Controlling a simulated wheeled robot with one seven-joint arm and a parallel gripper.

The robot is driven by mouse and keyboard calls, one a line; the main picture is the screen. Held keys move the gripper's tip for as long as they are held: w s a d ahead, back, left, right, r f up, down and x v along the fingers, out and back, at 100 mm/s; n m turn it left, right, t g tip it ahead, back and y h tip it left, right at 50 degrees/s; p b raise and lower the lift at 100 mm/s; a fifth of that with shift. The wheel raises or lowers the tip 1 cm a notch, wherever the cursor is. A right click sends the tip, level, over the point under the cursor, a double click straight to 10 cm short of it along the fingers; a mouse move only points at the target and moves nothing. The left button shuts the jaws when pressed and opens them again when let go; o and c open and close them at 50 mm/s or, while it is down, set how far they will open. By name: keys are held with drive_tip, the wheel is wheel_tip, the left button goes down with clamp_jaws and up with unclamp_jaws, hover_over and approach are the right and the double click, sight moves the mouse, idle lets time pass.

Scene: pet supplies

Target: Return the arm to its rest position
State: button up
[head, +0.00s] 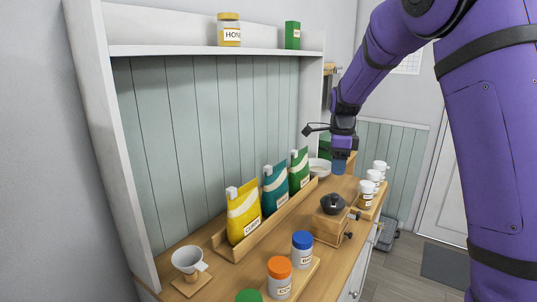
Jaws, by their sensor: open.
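My purple arm comes in from the top right and bends down over the far part of the wooden counter (225,283). My gripper (339,166) points down above the counter's far end, near a white bowl (319,168). It is open; its fingertips are small and dark blue in this view, and I see nothing clearly held. The exact gap between the fingertips and the counter cannot be told.
Yellow (243,212), teal (275,188) and green (299,170) bags stand in a wooden rack. A grinder (331,218), orange-lidded jar (279,279), blue-lidded jar (302,249), white cone (188,260) and white-lidded jars (366,194) share the counter. A shelf (200,50) hangs above.

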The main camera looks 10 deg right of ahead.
drive_tip(key=s+a+r+n+t+y, duration=0.1)
drive_tip(key=s+r+n, duration=0.5)
drive_tip(key=s, duration=0.3)
drive_tip(key=s+r+n+t, duration=0.2)
drive_tip(key=s+r+n, duration=0.3)
drive_tip(key=s, duration=0.4)
drive_tip(key=s+a+n+t+h, duration=0.1)
drive_tip(key=s+a+n+t, duration=0.1)
drive_tip(key=s+n, duration=1.3)
drive_tip(key=n+g, duration=0.3)
drive_tip(key=g, duration=0.2)
hover_over(334, 194)
wheel_tip(334, 194, down, 11)
wheel_tip(334, 194, down, 11)
